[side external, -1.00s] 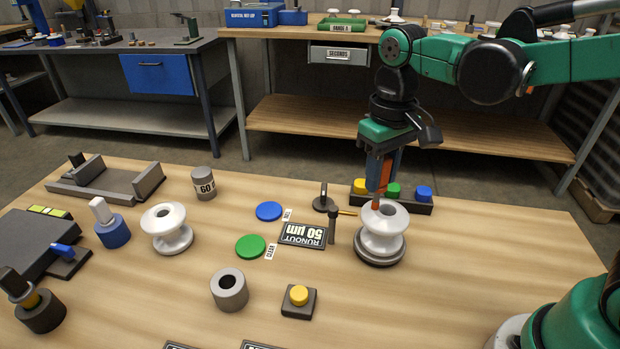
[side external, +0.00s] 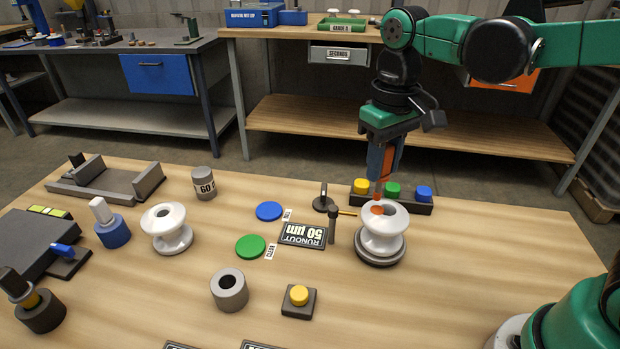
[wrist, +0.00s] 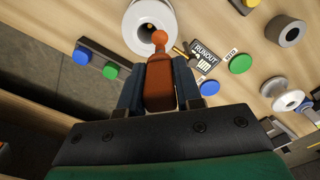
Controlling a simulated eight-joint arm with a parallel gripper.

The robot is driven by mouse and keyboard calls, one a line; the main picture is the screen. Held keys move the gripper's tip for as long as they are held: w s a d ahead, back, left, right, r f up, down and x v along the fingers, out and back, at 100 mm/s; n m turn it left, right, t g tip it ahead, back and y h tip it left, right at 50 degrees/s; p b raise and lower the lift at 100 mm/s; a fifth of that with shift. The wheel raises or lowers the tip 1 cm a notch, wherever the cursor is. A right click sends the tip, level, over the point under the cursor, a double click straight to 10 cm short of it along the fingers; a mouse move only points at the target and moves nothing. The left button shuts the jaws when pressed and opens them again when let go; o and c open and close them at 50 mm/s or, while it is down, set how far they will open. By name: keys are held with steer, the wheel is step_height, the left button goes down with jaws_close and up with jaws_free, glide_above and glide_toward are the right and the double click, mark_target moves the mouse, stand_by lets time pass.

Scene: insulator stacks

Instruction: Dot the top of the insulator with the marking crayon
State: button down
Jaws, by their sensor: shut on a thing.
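The white insulator (side external: 383,232) stands upright on a round dark base at the right of the table. My gripper (side external: 384,160) is shut on the marking crayon (wrist: 158,85), which points tip-down over the insulator. In the wrist view the rounded orange tip overlaps the insulator's white top (wrist: 130,25), and the gripper fingers lie on both sides of the crayon.
A dial-gauge post (side external: 332,226) with a brass pointer stands close left of the insulator. A strip with yellow, green and blue buttons (side external: 392,200) lies behind. A grey ring (side external: 229,290) and yellow button (side external: 298,296) are in front.

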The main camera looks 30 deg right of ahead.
steer(key=shift+r, duration=2.55)
